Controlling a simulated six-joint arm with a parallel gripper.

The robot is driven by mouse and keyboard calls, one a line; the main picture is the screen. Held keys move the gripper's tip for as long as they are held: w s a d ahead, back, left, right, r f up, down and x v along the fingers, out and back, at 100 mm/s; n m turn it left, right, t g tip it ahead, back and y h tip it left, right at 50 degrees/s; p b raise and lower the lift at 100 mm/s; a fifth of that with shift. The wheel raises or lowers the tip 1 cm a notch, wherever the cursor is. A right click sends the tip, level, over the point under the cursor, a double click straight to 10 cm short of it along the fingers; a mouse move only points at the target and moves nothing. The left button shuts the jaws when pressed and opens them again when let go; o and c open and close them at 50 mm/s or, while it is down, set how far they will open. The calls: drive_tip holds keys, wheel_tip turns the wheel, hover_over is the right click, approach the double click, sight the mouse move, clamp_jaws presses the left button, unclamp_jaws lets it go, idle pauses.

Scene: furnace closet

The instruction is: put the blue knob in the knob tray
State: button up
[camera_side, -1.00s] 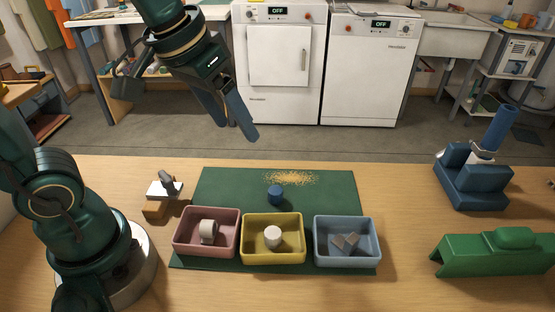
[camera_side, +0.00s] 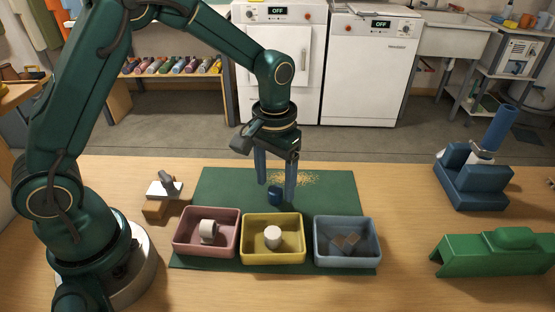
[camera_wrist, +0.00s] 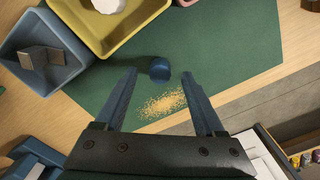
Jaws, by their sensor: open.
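The blue knob (camera_side: 274,192) stands on the green mat, behind the yellow tray (camera_side: 273,260). The yellow tray holds a white, round, knob-like piece (camera_side: 272,237). My gripper (camera_side: 277,190) points down over the blue knob with its fingers open, one on each side of it in the side view. In the wrist view the blue knob (camera_wrist: 160,69) shows between the open fingertips (camera_wrist: 159,73); I cannot tell whether the tips are level with it. Nothing is held.
A pink tray (camera_side: 180,251) with a pale ring-shaped piece and a blue tray (camera_side: 347,262) with grey angular pieces flank the yellow one. Yellowish crumbs (camera_wrist: 162,104) lie beside the knob. A blue fixture (camera_side: 470,185) and a green block (camera_side: 495,255) stand at right.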

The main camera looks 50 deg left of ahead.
drive_tip(key=shift+f, duration=1)
clamp_jaws()
drive_tip(key=shift+r, duration=0.15)
